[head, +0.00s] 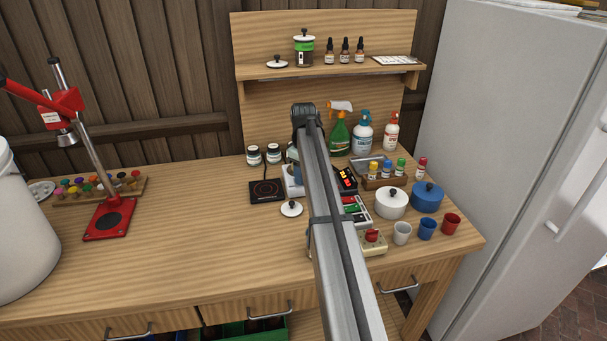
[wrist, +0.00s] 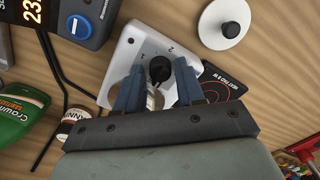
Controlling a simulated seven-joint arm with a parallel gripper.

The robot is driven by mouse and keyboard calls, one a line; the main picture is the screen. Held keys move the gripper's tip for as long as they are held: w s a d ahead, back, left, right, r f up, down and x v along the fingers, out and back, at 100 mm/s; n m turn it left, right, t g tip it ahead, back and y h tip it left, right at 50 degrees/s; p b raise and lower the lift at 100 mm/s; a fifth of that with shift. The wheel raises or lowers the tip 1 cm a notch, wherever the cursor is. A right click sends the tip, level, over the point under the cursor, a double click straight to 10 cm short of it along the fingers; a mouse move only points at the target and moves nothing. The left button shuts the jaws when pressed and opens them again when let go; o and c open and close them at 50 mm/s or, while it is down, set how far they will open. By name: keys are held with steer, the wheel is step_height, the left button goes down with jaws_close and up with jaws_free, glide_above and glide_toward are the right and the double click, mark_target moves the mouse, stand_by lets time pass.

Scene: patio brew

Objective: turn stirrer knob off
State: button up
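The stirrer (wrist: 128,50) is a white box with the marks 1 and 2 on its face. Its black round knob (wrist: 160,68) shows in the wrist view between the two blue-grey fingers of my gripper (wrist: 159,66). The fingers are apart, one on each side of the knob, with gaps visible; I cannot tell whether either touches it. A shiny metal part shows just below the knob between the fingers. In the head view only a white edge of the stirrer (head: 291,187) shows; my arm hides the knob and most of my gripper.
A black hot plate (head: 266,190) and a white lid (head: 291,208) lie left of my arm. A digital device (wrist: 84,18) and a green bottle (wrist: 20,108) are near the stirrer. Pots, cups and a bottle rack crowd the right; the bench's left middle is clear.

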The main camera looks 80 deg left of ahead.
steer(key=shift+r, duration=0.1)
step_height(320, 180, up, 14)
steer(key=shift+f, duration=0.2)
stand_by(0.5)
stand_by(0.4)
